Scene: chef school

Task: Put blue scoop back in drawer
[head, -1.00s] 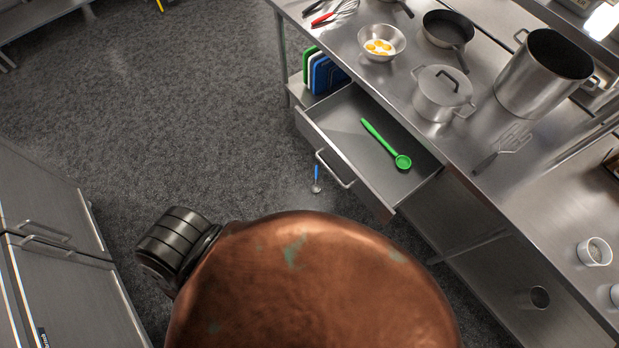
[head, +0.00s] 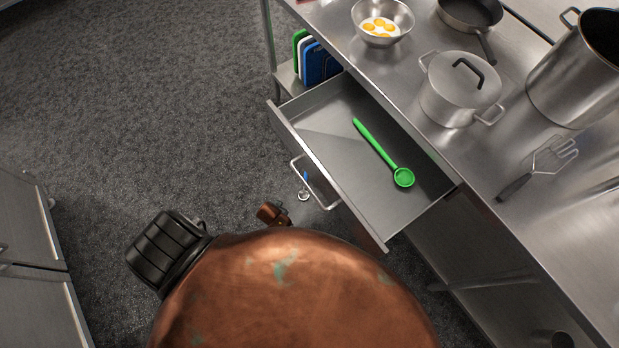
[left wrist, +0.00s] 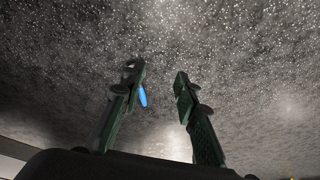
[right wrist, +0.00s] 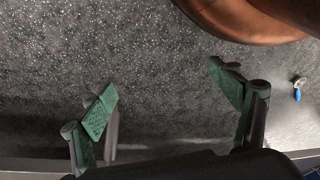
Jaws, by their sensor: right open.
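The blue scoop (head: 304,194) lies on the floor just outside the open drawer (head: 335,205), partly hidden by the drawer handle. Its metal bowl and a bit of blue handle show. The drawer holds a green spoon (head: 378,148). My left gripper (left wrist: 158,76) is open and empty. A blue piece of the scoop (left wrist: 143,97) shows just beside its left finger, apart from the gap's middle. My right gripper (right wrist: 163,82) is open and empty. The scoop (right wrist: 298,90) lies to the right of its fingers. Neither gripper shows in the head view.
The steel counter above carries a bowl of eggs (head: 382,22), a lidded pot (head: 458,90), a spatula (head: 540,168) and a large stockpot (head: 580,70). Cutting boards (head: 318,62) stand beside the drawer. A steel cabinet (head: 40,250) is at left. The carpet between is clear.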

